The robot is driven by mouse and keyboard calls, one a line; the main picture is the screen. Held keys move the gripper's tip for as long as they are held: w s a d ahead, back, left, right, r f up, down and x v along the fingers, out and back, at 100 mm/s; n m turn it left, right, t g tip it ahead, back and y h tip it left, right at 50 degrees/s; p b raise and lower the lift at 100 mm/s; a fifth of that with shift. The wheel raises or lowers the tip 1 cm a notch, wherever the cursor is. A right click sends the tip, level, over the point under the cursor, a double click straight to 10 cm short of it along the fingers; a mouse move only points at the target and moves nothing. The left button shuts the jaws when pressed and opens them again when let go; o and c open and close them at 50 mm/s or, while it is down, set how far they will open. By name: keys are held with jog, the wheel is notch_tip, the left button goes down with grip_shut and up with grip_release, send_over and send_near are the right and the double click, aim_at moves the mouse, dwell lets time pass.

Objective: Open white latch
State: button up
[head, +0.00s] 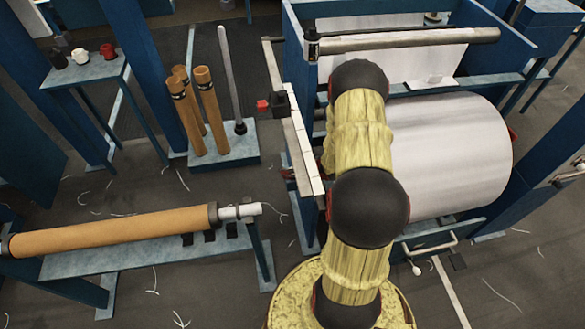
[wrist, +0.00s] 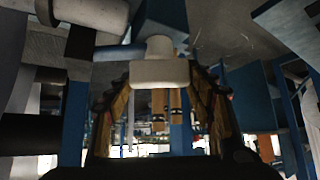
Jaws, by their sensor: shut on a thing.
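The white latch (wrist: 158,70) shows in the wrist view as a pale block with a narrower stub above it. It sits between the two finger tips of my gripper (wrist: 158,76), which are shut on it from both sides. In the head view my arm covers the gripper, and I cannot make out the held latch there.
The loom's blue frame (head: 297,60) and large white roll (head: 455,150) stand beside and behind my arm. A metal bar (head: 410,41) crosses the top. A rack with a brown roll (head: 110,232) and a stand of brown tubes (head: 208,100) are at left.

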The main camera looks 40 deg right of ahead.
jog(key=shift+c, duration=0.9)
jog(key=shift+p, duration=0.45)
jog(key=n+p, duration=0.1)
jog(key=n+y+p, duration=0.1)
jog(key=shift+d+r+y+p, duration=0.1)
jog(key=shift+r+y+p, duration=0.1)
jog(key=shift+y+p, duration=0.15)
jog(key=n+g+y+p, duration=0.1)
jog(key=n+y+p, duration=0.1)
jog(key=n+p, duration=0.1)
jog(key=shift+n+y+p, duration=0.25)
jog(key=shift+n+p, duration=0.05)
jog(key=shift+p, duration=0.55)
jog(key=n+y+p, duration=0.1)
jog(key=n+g+y, duration=0.1)
jog(key=n, duration=0.1)
jog(key=shift+f+g+p, duration=0.2)
jog(key=shift+g+p, duration=0.1)
jog(key=shift+p, duration=0.1)
jog(key=shift+n+g+y, duration=0.8)
jog(key=shift+n, duration=0.8)
jog(key=o, duration=1.6)
